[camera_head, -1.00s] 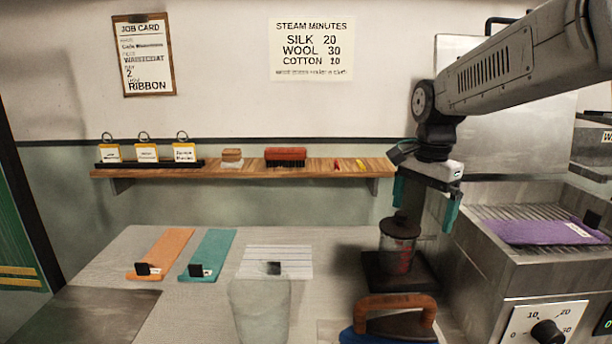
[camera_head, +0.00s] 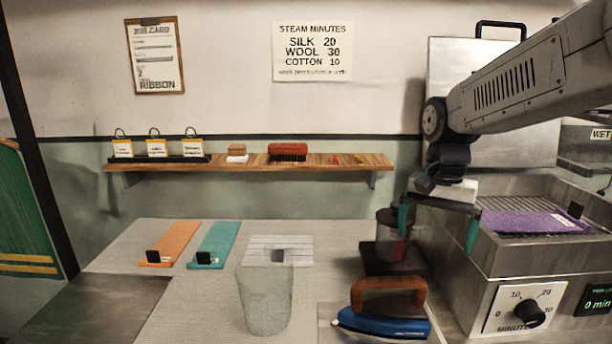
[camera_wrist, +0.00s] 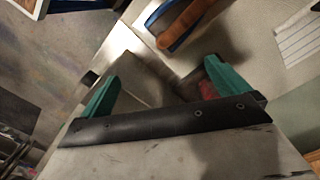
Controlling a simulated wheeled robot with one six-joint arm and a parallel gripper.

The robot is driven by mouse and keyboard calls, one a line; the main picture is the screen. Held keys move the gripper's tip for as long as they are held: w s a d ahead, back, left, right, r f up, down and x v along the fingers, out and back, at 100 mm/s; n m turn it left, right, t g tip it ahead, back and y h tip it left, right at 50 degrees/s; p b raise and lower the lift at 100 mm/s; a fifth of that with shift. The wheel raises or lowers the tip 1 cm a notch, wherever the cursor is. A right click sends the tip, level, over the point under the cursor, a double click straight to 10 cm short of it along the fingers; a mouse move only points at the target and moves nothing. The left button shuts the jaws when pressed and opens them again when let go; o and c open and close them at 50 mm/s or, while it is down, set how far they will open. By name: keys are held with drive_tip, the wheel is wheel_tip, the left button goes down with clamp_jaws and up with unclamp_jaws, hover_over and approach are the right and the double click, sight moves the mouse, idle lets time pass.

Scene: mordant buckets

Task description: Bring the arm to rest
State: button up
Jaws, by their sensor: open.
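My gripper (camera_head: 437,228) is open and empty, with two teal fingers pointing down. Part of the reddish jar (camera_wrist: 207,90) shows behind the right finger there. My arm reaches in from the upper right.
A blue iron with a brown handle (camera_head: 385,322) stands at the front right, beside a clear cup (camera_head: 265,300). A steel steamer (camera_head: 480,280) with purple cloth (camera_head: 530,222) stands right. Orange (camera_head: 172,243) and teal (camera_head: 215,245) strips lie left. A wooden shelf (camera_head: 340,163) is behind.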

drive_tip(key=s+d+n+t, duration=0.1)
drive_tip(key=s+n, duration=0.2)
drive_tip(key=s, duration=0.9)
drive_tip(key=s+d+f+n+t, duration=0.1)
drive_tip(key=s+n, duration=0.2)
drive_tip(key=s, duration=0.9)
drive_tip(key=shift+s+d+f+n, duration=0.25)
drive_tip(key=shift+n, duration=0.05)
